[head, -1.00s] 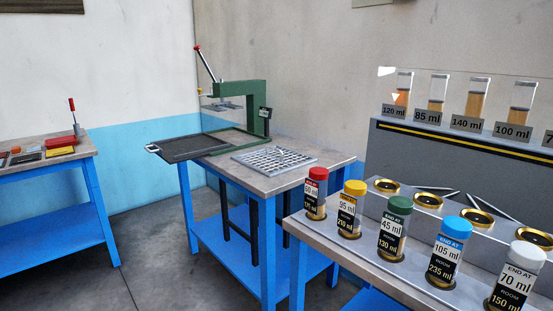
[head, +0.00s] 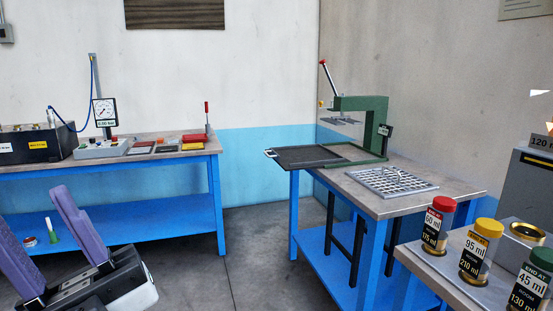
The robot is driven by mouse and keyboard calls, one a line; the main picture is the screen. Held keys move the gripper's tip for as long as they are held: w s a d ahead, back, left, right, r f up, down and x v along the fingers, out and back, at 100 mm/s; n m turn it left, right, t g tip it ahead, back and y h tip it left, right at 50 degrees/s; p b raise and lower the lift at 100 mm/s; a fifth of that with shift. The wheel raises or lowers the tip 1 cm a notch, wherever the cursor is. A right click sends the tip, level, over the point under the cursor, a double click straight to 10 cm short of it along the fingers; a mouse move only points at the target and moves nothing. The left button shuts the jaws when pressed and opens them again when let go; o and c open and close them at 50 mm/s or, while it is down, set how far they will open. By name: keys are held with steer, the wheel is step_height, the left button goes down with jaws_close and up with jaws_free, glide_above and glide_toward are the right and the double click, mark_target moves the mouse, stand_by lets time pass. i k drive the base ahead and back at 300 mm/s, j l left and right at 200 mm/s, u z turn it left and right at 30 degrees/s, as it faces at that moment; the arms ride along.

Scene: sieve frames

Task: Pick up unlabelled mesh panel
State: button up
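Several small flat panels lie on the left bench: a dark grey one with a reddish edge (head: 142,148), a dark one (head: 167,149), a yellow-edged one (head: 193,146) and a red one (head: 194,138). They are too small to tell which is mesh or carries no label. My gripper (head: 30,203) is at the lower left, in front of the left bench. Its two purple fingers point up and stand apart, with nothing seen between them. It is well short of the panels.
The right bench (head: 455,190) holds a green press (head: 372,125), a dark sliding tray (head: 300,158) and a metal grid (head: 376,182). A gauge (head: 104,112) stands on the left bench. Capped bottles (head: 437,225) stand at the lower right. Grey floor (head: 255,245) lies open between the benches.

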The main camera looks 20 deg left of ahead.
mark_target(409, 191)
steer(key=i+j+z, duration=0.25)
steer(key=i+j, duration=0.2)
steer(key=i+j+z, duration=0.2)
steer(key=i+j, duration=0.3)
steer(key=i+j+z, duration=0.25)
steer(key=i+j, duration=0.2)
steer(key=j, duration=0.2)
steer(key=i+j+z, duration=0.1)
steer(key=i+j, duration=0.15)
steer(key=i+j+z, duration=0.1)
steer(key=i+j, duration=0.15)
steer(key=i, duration=0.25)
